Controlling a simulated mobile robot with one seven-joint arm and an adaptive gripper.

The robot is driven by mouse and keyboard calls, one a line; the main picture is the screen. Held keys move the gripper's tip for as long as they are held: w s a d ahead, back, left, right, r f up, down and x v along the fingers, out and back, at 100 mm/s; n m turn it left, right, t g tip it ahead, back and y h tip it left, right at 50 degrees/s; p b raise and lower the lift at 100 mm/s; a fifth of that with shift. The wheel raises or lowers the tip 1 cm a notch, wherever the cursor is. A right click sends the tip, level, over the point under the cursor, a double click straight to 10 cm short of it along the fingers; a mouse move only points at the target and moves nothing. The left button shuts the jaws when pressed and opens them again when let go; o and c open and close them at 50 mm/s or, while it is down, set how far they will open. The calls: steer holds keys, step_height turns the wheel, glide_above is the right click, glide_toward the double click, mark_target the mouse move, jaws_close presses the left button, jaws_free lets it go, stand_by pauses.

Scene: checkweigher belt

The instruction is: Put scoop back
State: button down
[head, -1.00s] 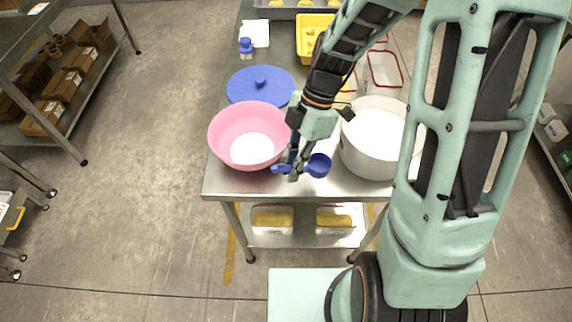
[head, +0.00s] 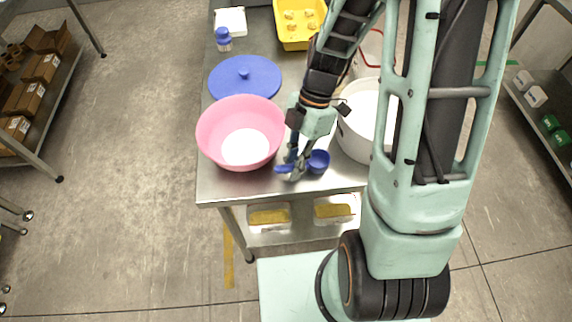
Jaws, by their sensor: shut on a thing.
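The blue scoop (head: 318,162) is near the front edge of the steel table, between the pink bowl and the white pot. Its round cup is on the right and its handle reaches left into my gripper (head: 291,171). My gripper points down and is shut on the handle. I cannot tell whether the scoop touches the table. The pink bowl (head: 212,143) stands just left of my gripper, with something white inside. The white pot (head: 352,140) stands to the right, partly hidden by my arm.
A blue lid (head: 245,78) lies behind the bowl. A blue-capped bottle (head: 223,39), a white sheet (head: 230,20) and a yellow tray (head: 293,44) are farther back. The table's front edge (head: 270,197) is close to my gripper. Shelves stand at both sides.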

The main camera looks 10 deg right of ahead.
steer(key=shift+f, duration=0.15)
steer(key=shift+f, duration=0.2)
steer(key=c, duration=1.9)
jaws_free()
steer(key=shift+c, duration=0.2)
steer(key=shift+r, duration=0.15)
steer(key=shift+r, duration=0.2)
steer(key=v, duration=1.2)
steer(key=shift+s+d+f, duration=0.1)
